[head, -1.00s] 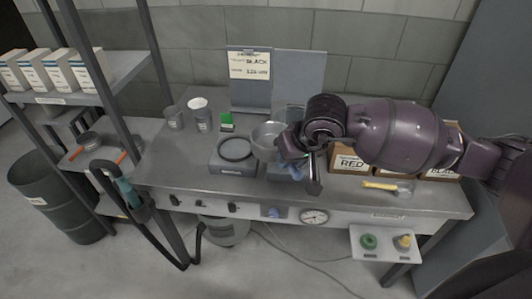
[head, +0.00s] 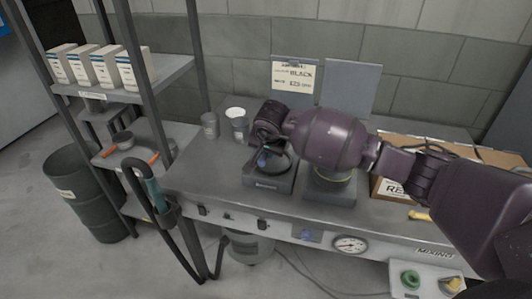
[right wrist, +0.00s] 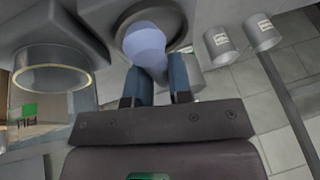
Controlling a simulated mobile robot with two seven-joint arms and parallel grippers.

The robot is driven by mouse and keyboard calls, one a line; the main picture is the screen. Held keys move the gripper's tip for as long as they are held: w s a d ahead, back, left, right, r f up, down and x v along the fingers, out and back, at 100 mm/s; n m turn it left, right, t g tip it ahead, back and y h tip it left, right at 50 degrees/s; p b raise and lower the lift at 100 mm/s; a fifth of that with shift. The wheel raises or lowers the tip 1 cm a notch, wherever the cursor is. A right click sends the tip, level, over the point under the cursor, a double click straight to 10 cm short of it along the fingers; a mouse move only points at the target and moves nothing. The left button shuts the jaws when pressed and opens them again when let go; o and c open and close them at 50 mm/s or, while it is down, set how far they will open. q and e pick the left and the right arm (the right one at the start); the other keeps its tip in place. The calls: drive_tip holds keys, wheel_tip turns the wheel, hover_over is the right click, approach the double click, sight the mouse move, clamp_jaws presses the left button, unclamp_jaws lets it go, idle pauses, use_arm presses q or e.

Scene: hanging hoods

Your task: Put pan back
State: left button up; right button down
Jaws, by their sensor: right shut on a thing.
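My right gripper (head: 265,150) is over the left burner (head: 268,184) on the bench. In the right wrist view, its dark blue fingers (right wrist: 156,84) close on a pale blue rounded thing (right wrist: 146,42). I cannot tell whether this belongs to a pan. Beyond it is a dark round dish or plate (right wrist: 135,12) with a grey rim, which the gripper partly covers in the head view. My left gripper is not in view.
The right burner (head: 330,192) bears a yellow-rimmed vessel, mostly hidden by my arm. Two grey cups (head: 210,126) stand at the back left. A rack with white boxes (head: 134,70), a hanging hose tool (head: 155,193) and a dark bin (head: 95,200) are at the left. The bench's left front is clear.

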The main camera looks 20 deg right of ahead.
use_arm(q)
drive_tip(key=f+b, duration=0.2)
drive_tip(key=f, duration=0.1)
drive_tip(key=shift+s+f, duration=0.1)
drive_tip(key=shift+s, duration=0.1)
use_arm(e)
wheel_tip(320, 180, down, 5)
drive_tip(key=shift+f, duration=0.1)
use_arm(q)
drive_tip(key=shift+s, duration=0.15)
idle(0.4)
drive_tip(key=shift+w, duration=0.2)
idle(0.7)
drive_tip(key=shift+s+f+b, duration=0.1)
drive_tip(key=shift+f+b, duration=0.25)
drive_tip(key=shift+b, duration=0.1)
use_arm(e)
drive_tip(key=shift+f, duration=0.3)
drive_tip(key=shift+f+b, duration=0.5)
drive_tip(key=shift+f, duration=0.45)
drive_tip(key=c, duration=1)
unclamp_jaws()
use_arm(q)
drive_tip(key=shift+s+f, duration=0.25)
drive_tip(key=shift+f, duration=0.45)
use_arm(e)
drive_tip(key=shift+o, duration=0.2)
